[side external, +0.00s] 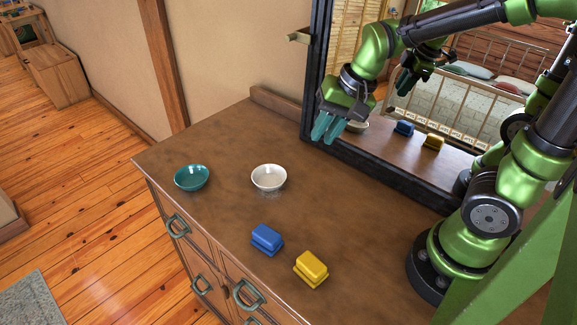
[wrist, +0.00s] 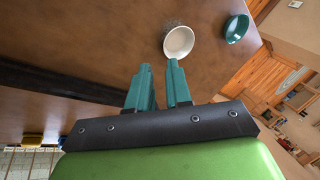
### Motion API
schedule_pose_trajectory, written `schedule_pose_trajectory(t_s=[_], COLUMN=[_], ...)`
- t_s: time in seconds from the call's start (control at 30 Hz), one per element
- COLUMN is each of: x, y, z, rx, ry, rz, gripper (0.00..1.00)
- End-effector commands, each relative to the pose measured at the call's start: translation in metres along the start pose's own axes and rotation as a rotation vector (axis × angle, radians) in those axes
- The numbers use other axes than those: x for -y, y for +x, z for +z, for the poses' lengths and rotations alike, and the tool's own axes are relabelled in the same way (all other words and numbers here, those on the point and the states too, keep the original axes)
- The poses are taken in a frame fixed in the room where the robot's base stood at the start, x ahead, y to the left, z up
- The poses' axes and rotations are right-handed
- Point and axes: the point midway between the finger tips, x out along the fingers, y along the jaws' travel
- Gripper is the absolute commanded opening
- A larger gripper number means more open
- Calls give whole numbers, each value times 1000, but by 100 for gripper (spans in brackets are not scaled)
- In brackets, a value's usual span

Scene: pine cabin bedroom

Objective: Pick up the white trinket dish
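The white trinket dish (side external: 268,178) stands upright on the brown dresser top, near its middle. In the wrist view the white dish (wrist: 179,42) shows just beyond my fingertips. My gripper (side external: 328,128), with teal fingers, is in the air above the dresser near the mirror, to the right of and higher than the dish. In the wrist view my gripper (wrist: 160,68) has its two fingers apart with nothing between them. It is not touching the dish.
A teal dish (side external: 192,178) stands left of the white one. A blue box (side external: 267,239) and a yellow box (side external: 311,269) lie nearer the front. A black-framed mirror (side external: 385,168) stands along the back and reflects the scene. Bare wood surrounds the white dish.

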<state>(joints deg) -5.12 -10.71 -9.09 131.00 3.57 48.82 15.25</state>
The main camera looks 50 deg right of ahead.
Motion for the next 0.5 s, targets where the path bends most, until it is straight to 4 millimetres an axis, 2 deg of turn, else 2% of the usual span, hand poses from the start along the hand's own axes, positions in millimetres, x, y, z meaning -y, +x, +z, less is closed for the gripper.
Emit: schedule_pose_trajectory(t_s=[0.03, 0.1, 0.2, 0.27, 0.37, 0.5], x=[0, 2, 6, 8, 7, 6], y=[12, 23, 25, 25, 35, 63], z=[-10, -22, -38, -39, -38, -38], rx=[11, 12, -11, -17, -15, -13], ry=[70, 170, 295, 330, 348, 349], rz=[22, 37, 28, 19, 22, 26], gripper=[19, 19, 19, 19, 19, 19])
